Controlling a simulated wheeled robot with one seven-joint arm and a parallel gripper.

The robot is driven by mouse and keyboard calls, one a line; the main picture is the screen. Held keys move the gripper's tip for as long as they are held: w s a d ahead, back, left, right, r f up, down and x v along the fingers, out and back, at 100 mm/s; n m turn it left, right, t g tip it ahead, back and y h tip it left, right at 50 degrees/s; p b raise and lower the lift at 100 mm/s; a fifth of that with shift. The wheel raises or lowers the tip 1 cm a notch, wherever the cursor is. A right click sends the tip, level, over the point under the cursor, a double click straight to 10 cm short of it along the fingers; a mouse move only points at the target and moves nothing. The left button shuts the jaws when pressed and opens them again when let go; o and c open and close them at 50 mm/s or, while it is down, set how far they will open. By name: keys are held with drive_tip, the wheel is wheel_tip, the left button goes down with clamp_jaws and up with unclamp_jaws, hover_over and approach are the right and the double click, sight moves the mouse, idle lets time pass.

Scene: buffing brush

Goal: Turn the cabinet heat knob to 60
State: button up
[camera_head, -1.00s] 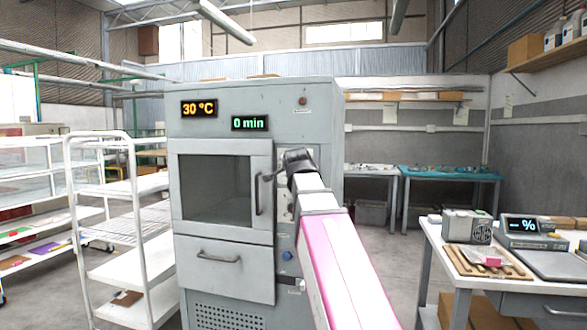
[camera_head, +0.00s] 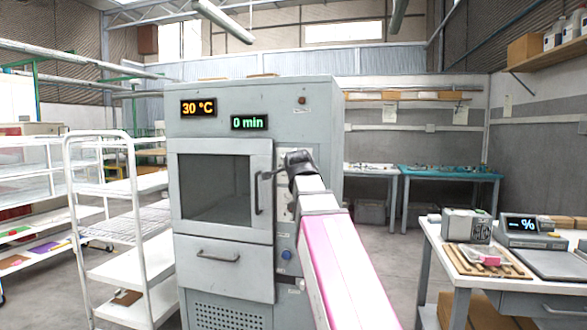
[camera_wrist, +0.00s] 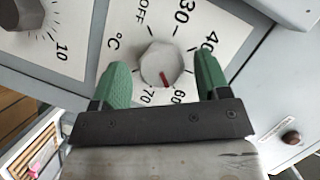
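The heat knob (camera_wrist: 153,58) is a pale faceted dial on a white scale plate marked OFF, 30, 40, 60, 70 and °C in the wrist view. Its red mark points between 60 and 70, closer to 60. My gripper (camera_wrist: 160,63) has its green fingers on either side of the knob, with visible gaps on both sides. It is open. In the head view my gripper (camera_head: 292,166) is at the cabinet's control strip, and the arm hides the knob. The grey cabinet (camera_head: 230,100) shows 30 °C on its orange display (camera_head: 199,108).
The green display (camera_head: 250,123) reads 0 min. A second dial (camera_wrist: 22,12) is at the wrist view's upper left. The cabinet door handle (camera_head: 258,193) is close left of my gripper. A white rack (camera_head: 100,200) stands left, and a workbench (camera_head: 455,262) stands right.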

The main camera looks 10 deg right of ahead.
drive_tip(key=v, duration=1)
drive_tip(key=shift+s, duration=0.4)
drive_tip(key=w+f+n+g+y, duration=0.1)
drive_tip(key=w+f+n+g, duration=0.2)
drive_tip(key=f, duration=1.4)
drive_tip(key=f+n+g, duration=0.4)
drive_tip(key=f, duration=1.2)
drive_tip(key=s+f+n+g, duration=0.3)
drive_tip(key=s+f, duration=0.3)
drive_tip(key=f, duration=0.8)
drive_tip(key=s+f+n+g+y, duration=0.1)
drive_tip(key=s+f+n+g, duration=0.2)
drive_tip(key=f, duration=1.2)
drive_tip(key=s+a+g, duration=0.1)
drive_tip(key=s+g, duration=0.1)
drive_tip(key=s, duration=0.2)
drive_tip(key=shift+f, duration=0.3)
